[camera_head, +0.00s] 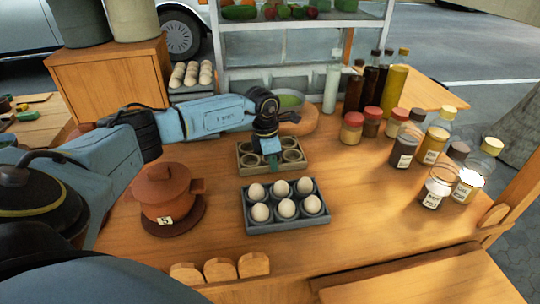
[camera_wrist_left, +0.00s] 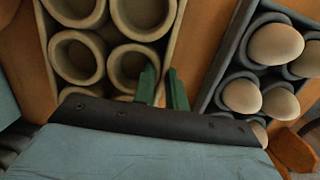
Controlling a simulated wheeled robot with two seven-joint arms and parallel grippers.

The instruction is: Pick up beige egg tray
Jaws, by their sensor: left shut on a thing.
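The beige egg tray (camera_head: 257,166) sits on the wooden table beyond the grey egg tray, and its visible cups are empty. It also shows at the upper left of the left wrist view (camera_wrist_left: 105,92). My left gripper (camera_head: 272,164) points down at the beige tray. In the left wrist view its green fingers (camera_wrist_left: 164,88) are at the tray's edge, shut on it with a narrow gap between them. The tray appears level, and I cannot tell whether it touches the table. My right gripper is not in view.
A grey tray (camera_head: 288,224) with several eggs stands just in front. A brown clay pot (camera_head: 163,193) is at the left. Jars and bottles (camera_head: 403,148) crowd the right. The front middle table is mostly clear.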

